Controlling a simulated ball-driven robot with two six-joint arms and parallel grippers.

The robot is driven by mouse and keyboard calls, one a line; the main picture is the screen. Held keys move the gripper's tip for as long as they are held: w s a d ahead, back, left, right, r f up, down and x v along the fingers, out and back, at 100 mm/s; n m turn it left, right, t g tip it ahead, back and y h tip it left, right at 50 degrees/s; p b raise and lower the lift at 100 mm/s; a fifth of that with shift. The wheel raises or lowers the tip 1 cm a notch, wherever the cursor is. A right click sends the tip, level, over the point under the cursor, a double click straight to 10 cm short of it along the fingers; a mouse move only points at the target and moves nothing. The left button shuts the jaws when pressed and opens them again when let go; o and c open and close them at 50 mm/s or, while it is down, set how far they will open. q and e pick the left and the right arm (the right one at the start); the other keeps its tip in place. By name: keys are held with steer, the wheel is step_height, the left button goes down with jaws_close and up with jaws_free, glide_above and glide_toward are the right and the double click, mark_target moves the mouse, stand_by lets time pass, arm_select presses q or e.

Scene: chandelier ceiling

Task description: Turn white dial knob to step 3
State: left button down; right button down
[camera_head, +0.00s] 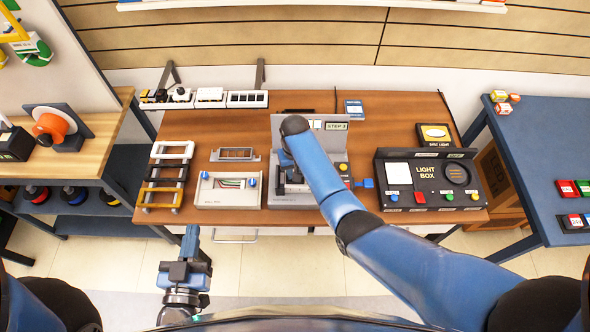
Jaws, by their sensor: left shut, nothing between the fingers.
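A grey device with an upright back panel (336,147) stands mid-table, with a small label reading "STEP 3" (336,126) at its top. My right arm reaches across it from the right, and its wrist and gripper (291,176) are over the device's left part. The arm covers much of the panel, and I cannot make out the white dial knob. Whether the right fingers touch anything is hidden. My left gripper (191,238) is shut and empty, low in front of the table's left front edge, away from the device.
The brown table (390,110) also holds a black light box (427,180) on the right, a white wall box (228,190) and a rack of handles (166,176) on the left. A blue table (545,150) stands right; a wooden shelf (92,155) stands left.

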stand_by(0.4)
steer(key=c, duration=0.9)
jaws_free()
steer(key=shift+o, duration=0.2)
step_height(320, 180, up, 11)
steer(key=b, duration=0.1)
steer(key=shift+b, duration=0.4)
steer(key=shift+f, duration=0.1)
